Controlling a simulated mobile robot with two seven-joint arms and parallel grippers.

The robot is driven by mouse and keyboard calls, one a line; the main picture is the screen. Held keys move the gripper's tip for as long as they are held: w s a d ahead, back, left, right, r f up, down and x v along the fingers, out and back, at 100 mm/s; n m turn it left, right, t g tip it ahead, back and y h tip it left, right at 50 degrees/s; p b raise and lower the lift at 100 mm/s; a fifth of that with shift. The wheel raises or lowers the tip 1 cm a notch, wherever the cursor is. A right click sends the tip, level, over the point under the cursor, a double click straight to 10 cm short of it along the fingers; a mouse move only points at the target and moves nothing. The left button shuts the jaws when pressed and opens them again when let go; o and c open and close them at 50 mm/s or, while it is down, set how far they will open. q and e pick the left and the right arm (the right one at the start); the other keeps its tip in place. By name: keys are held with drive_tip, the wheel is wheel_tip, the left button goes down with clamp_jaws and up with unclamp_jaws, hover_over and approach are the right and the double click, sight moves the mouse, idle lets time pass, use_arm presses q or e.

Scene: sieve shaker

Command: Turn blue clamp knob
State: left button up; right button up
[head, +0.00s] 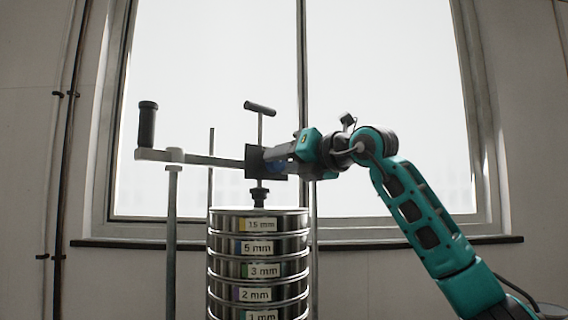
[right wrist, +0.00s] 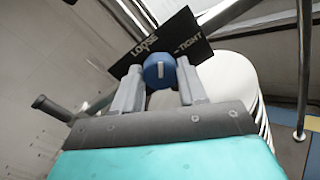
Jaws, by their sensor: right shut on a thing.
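The blue clamp knob (right wrist: 159,70) is round with a white mark on its face. It sits in front of a black plate (right wrist: 186,38) lettered LOOSE and TIGHT. The white mark stands nearly upright, between the two words. My left gripper is not in view.
A stack of metal sieves (head: 258,246) with mm labels stands below the clamp. A crank arm with a black handle (head: 147,124) reaches left over a post (head: 172,240). A T-handle (head: 260,108) rises above the plate. A window is behind.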

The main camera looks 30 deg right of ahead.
drive_tip(key=m, duration=0.5)
drive_tip(key=shift+m, duration=0.3)
drive_tip(key=m, duration=0.4)
drive_tip(key=shift+d+m, duration=0.1)
drive_tip(key=shift+m, duration=0.5)
drive_tip(key=o, duration=1.1)
drive_tip(key=shift+c, duration=0.2)
